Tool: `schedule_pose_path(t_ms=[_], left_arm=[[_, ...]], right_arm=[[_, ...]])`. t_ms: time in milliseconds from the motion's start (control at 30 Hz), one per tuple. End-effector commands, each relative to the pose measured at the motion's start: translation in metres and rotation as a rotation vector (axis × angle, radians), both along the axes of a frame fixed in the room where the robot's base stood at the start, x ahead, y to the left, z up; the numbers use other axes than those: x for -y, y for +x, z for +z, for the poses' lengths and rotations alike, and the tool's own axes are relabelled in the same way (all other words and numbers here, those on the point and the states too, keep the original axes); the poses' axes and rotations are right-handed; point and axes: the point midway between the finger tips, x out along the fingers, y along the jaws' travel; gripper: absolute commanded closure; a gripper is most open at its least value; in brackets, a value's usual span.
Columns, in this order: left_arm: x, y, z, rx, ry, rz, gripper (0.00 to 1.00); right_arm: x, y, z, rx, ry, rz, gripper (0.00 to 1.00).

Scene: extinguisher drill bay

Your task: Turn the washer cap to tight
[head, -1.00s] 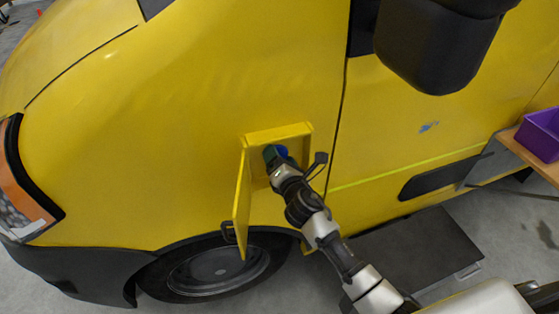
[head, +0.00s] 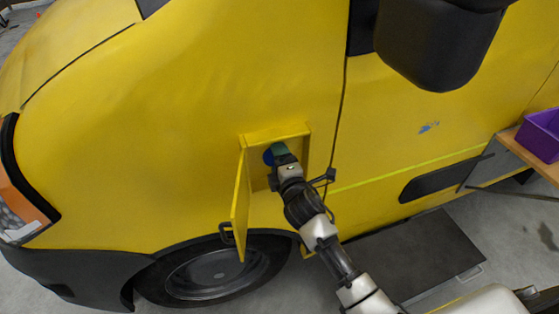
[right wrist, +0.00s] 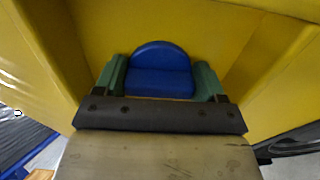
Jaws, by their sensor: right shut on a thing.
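The blue washer cap (head: 268,157) sits inside an open box-shaped recess in the yellow vehicle's side. It shows large in the right wrist view (right wrist: 160,70), with a rounded top and a raised bar across it. My right gripper (head: 279,150) reaches into the recess from the lower right. In the right wrist view its green fingers (right wrist: 160,82) stand on both sides of the cap's bar and are shut on it. The gripper hides part of the cap in the head view. I cannot read any tight mark. My left gripper is not in view.
The recess's yellow door (head: 241,205) hangs open on the left, with a dark latch (head: 227,232). A black mirror (head: 432,45) juts out at upper right. A dark step or mat (head: 425,255) lies below right. A purple bin (head: 541,135) stands on a wooden bench at far right.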

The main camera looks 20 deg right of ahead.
Motion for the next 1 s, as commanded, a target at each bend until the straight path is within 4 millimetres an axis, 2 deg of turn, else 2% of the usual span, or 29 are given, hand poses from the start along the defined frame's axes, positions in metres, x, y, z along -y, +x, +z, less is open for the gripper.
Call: schedule_pose_path(t_ms=[567,600,733,1000], left_arm=[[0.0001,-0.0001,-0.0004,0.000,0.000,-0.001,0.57],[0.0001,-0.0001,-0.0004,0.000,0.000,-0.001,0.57],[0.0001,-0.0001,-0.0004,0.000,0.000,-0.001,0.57],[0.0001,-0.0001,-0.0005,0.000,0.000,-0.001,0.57]], right_arm=[[-0.0002,-0.0002,-0.0008,-0.002,0.033,0.000,0.53],[-0.0002,-0.0002,-0.0008,-0.002,0.033,0.000,0.25],[-0.0002,-0.0002,-0.0007,-0.002,0.032,0.000,0.05],[-0.0001,-0.0006,-0.0005,-0.001,0.030,0.000,0.04]])
